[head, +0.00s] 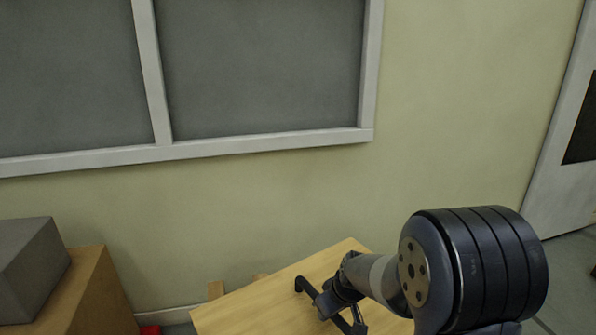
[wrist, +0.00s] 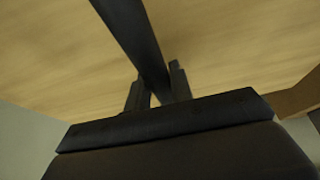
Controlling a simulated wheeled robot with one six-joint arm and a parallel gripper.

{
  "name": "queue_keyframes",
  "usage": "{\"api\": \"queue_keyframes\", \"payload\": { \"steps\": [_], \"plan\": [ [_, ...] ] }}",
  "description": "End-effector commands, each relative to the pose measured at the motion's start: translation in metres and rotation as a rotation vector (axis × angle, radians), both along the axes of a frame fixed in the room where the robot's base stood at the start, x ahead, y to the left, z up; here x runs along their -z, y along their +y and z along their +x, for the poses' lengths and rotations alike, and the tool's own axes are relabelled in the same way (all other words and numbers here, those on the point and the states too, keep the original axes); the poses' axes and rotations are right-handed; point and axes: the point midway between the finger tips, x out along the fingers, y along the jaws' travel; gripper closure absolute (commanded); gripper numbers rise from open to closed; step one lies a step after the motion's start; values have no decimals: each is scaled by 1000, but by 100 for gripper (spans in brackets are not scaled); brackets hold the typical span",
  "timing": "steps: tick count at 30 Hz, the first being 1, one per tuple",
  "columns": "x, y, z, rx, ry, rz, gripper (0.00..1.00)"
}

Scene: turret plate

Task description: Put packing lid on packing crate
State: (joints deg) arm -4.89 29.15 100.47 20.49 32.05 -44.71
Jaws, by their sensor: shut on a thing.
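A flat, pale wooden panel (head: 260,306), which looks like the packing lid, lies under my gripper at the bottom of the head view. In the wrist view its grain (wrist: 225,40) fills most of the picture. A dark bar handle (head: 305,287) rises from it and also shows in the wrist view (wrist: 132,35). My gripper (wrist: 158,92) is shut on this handle, with one finger on each side. My arm hides the panel's right part. I cannot tell what lies beneath the panel, and I cannot make out the packing crate for certain.
A grey box (head: 30,268) sits on a brown wooden block (head: 90,295) at the left. Small wooden pieces (head: 216,290) show behind the panel's far edge. A red thing (head: 149,330) is at the bottom. The wall (head: 220,215) is behind; a door (head: 565,170) is at right.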

Motion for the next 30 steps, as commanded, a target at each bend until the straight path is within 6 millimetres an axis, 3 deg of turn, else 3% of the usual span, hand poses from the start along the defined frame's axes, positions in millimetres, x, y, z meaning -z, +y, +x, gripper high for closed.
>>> {"api": "queue_keyframes", "payload": {
  "steps": [9, 18, 30],
  "plan": [
    [-6, -43, -6, 320, -8, 1, 100],
    [-9, -72, -14, 549, -8, 2, 100],
    [-48, -77, -17, 593, -5, 2, 100]
  ]
}}
